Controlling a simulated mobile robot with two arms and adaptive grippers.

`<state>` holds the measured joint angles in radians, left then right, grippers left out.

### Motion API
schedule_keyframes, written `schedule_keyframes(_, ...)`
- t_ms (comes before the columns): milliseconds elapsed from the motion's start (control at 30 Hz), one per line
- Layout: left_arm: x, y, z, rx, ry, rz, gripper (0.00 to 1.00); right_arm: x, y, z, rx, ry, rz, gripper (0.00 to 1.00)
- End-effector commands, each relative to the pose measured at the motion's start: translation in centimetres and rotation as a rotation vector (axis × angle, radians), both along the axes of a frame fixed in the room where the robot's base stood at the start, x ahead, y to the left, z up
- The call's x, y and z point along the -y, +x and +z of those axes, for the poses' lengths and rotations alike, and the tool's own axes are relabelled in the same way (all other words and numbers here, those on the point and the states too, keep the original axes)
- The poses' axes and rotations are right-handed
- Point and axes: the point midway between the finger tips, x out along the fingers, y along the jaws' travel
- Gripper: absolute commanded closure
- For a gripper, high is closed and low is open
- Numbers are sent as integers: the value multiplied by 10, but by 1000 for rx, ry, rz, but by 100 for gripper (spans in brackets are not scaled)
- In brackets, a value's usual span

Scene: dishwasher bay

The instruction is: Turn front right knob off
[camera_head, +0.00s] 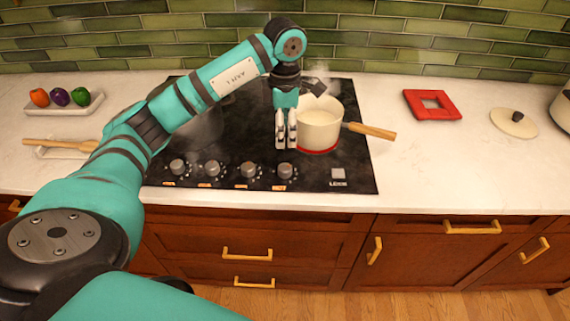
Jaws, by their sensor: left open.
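A row of several grey knobs runs along the front of the black cooktop (355,175). The rightmost knob (285,170) sits just below my left gripper (286,146). A cream pot (320,132) with a wooden handle, holding white liquid and steaming, stands right of the gripper on a glowing red burner. My right gripper is not in view.
The pot's wooden handle (372,131) sticks out over the right counter. A red square trivet (432,104) and a lid (513,122) lie farther right. A vegetable tray (65,107) and wooden spoon (60,144) are at left.

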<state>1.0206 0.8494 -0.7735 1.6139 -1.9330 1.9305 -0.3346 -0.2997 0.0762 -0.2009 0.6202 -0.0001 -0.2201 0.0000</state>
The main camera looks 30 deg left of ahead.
Motion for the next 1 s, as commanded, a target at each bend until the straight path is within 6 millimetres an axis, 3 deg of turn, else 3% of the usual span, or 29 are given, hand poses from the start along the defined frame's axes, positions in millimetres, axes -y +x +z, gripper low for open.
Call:
schedule_keyframes(500, 1, -1, -106, -2, -3, -1, 40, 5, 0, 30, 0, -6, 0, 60)
schedule_keyframes(700, 1, 0, -127, 1, -3, 0, 40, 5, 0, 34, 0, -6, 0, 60)
schedule_keyframes(1000, 1, 0, -132, 3, -2, -1, 40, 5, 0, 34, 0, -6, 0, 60)
